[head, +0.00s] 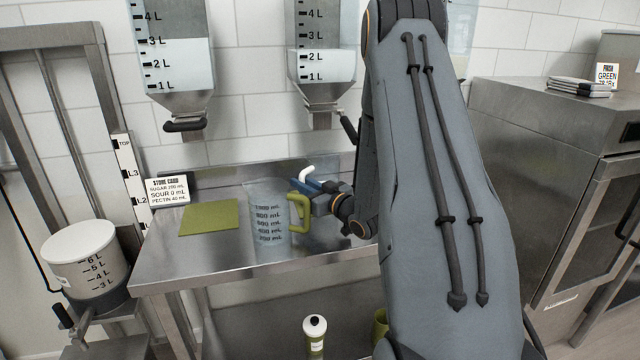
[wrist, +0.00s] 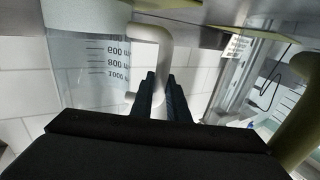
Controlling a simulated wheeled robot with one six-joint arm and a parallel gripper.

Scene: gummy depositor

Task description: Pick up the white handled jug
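The white handled jug is clear with dark volume marks. In the wrist view the jug (wrist: 88,65) fills the upper left, upside down in the picture, with its pale handle (wrist: 152,42) to its right. In the head view only its white handle (head: 306,172) shows clearly; its body is behind another clear jug. My gripper (wrist: 161,80) has its dark fingers on either side of the handle's bar, with a narrow gap that the bar seems to fill. It looks shut on the handle. In the head view my gripper (head: 308,188) is just below the white handle's top.
A clear jug (head: 268,225) with an olive handle (head: 301,212) stands in front on the steel table (head: 190,262), close to my gripper. Its olive handle (wrist: 300,115) also shows in the wrist view. A green mat (head: 209,218) and a card (head: 167,190) are to the left.

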